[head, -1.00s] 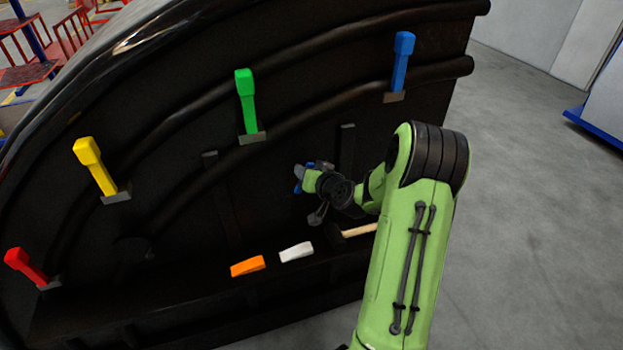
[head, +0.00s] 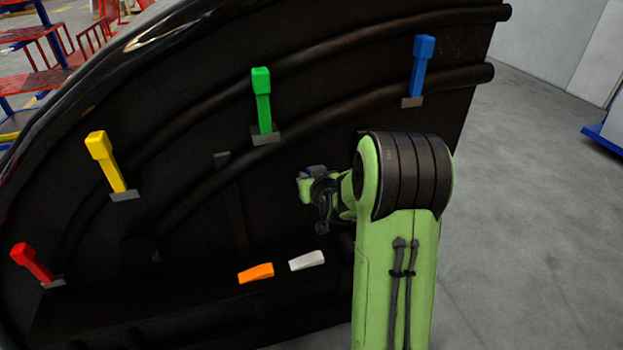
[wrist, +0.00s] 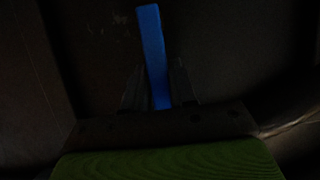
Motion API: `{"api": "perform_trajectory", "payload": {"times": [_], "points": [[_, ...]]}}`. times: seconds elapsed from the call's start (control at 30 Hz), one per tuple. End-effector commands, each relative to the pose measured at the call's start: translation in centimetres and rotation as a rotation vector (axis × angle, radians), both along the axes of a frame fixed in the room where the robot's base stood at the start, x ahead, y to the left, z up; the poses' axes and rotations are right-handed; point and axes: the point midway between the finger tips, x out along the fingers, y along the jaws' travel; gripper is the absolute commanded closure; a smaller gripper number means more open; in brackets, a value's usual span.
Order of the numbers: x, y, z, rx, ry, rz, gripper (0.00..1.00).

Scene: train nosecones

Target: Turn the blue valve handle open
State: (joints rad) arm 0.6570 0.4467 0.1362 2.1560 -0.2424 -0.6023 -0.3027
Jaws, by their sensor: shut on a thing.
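The blue valve handle (head: 421,65) stands nearly upright on a grey bracket at the upper right of the dark nosecone panel in the head view. My gripper (wrist: 156,80) is shut on a slim blue bar (wrist: 153,50), which sticks out past the fingertips in the dark wrist view. In the head view my gripper (head: 318,190) is lower and to the left of the blue handle, clearly apart from it. Its fingertips and the held bar are hard to make out there.
Green (head: 262,100), yellow (head: 107,160) and red (head: 32,262) handles stand along the panel's curve to the left. An orange block (head: 256,273) and a white block (head: 307,261) lie on the lower ledge. Open floor (head: 520,220) lies to the right.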

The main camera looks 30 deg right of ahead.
Motion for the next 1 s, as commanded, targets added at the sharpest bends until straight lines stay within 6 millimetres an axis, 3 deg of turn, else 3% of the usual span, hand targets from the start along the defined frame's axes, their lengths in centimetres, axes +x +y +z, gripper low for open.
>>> {"api": "perform_trajectory", "payload": {"times": [0.23, 0.27, 0.37, 0.73, 1.0], "points": [[-0.1, 0.0, -0.2, -0.002, 0.008, 0.001, 1.00], [-0.1, 0.0, -0.2, -0.002, 0.008, 0.001, 0.70], [-0.1, 0.0, -0.2, -0.001, 0.007, 0.001, 0.54], [-0.9, 0.2, 0.4, -0.001, 0.002, 0.001, 0.53], [-7.2, 2.0, 3.2, -0.002, 0.003, -0.003, 0.53]]}}
